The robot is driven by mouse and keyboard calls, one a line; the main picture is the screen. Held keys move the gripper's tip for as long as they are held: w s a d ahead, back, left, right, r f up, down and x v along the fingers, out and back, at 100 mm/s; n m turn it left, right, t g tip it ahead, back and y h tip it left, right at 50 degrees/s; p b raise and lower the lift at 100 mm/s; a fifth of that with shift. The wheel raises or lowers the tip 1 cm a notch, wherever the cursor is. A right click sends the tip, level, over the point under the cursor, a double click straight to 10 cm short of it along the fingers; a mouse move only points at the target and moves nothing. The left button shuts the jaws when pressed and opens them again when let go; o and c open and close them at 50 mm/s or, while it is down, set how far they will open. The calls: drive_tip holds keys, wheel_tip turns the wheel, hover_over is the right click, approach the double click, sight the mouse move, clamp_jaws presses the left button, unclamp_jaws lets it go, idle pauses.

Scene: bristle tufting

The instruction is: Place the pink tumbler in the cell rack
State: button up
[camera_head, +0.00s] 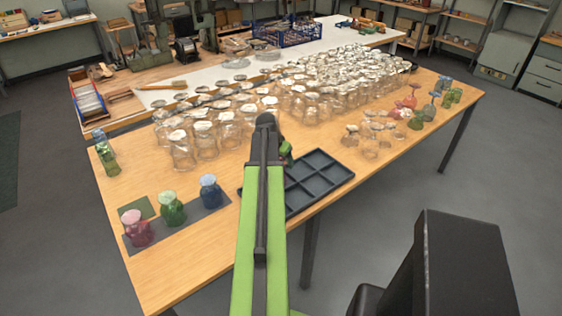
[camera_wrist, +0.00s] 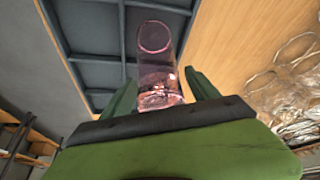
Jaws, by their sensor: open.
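The pink tumbler (camera_wrist: 156,68) is a clear, pinkish glass between the two green fingers of my gripper (camera_wrist: 160,92) in the wrist view. The fingers are open, with a gap visible on each side of it. The dark grey cell rack (camera_wrist: 93,75) lies behind the tumbler. I cannot tell whether the tumbler's end rests in a cell. In the head view, the rack (camera_head: 325,181) is partly hidden by my arm. Only a green part of my gripper (camera_head: 286,150) shows at its far edge, and the tumbler is hidden.
Pink (camera_head: 137,229), green (camera_head: 172,208) and blue (camera_head: 209,191) glass vessels stand on a dark mat left of the rack. Many clear glasses (camera_head: 300,99) crowd the table behind. More clear glasses (camera_head: 371,145) stand to the right.

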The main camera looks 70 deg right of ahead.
drive_tip(key=shift+r, duration=0.1)
drive_tip(key=p+v, duration=1.1)
drive_tip(key=v, duration=0.1)
